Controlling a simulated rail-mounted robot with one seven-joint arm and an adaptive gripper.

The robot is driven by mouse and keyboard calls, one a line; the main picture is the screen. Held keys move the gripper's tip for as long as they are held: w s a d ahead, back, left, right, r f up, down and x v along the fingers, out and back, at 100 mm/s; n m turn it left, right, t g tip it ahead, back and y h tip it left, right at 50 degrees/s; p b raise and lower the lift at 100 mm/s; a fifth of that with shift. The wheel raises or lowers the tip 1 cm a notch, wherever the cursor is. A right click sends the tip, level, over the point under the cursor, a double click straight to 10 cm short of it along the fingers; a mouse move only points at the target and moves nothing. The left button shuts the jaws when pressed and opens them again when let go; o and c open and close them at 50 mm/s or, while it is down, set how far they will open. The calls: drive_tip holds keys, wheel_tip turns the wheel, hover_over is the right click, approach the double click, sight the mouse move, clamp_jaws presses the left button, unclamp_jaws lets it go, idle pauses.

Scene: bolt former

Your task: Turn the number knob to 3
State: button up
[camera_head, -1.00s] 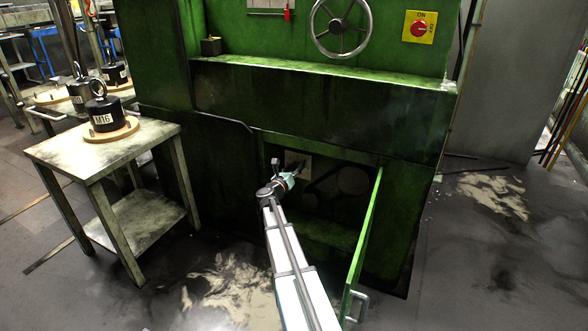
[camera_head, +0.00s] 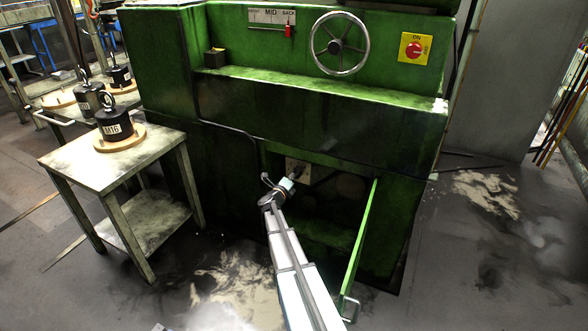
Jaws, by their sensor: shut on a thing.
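The pale plate (camera_head: 292,164) of the number knob is inside the open lower compartment of the green machine. My gripper (camera_head: 298,174) reaches into this compartment at the plate, with its small dark fingers shut on the number knob. The knob itself is hidden by the fingers and the shadow. I cannot read any number on the plate.
The compartment's green door (camera_head: 362,245) stands open just right of my arm. A handwheel (camera_head: 340,67), a red slider (camera_head: 289,31) and a yellow switch plate (camera_head: 427,49) are higher up. A table (camera_head: 70,157) with an M16 weight (camera_head: 114,122) stands left.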

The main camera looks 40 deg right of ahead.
drive_tip(key=n+p, duration=0.5)
drive_tip(key=shift+w+d+r, duration=0.1)
drive_tip(key=shift+w+r, duration=0.05)
drive_tip(key=shift+f+n+p, duration=0.2)
drive_tip(key=shift+n+p, duration=1.05)
drive_tip(key=shift+n, duration=0.05)
drive_tip(key=o, duration=1.1)
drive_tip(key=shift+o, duration=0.2)
drive_tip(key=shift+f, duration=0.1)
drive_tip(key=v, duration=1.2)
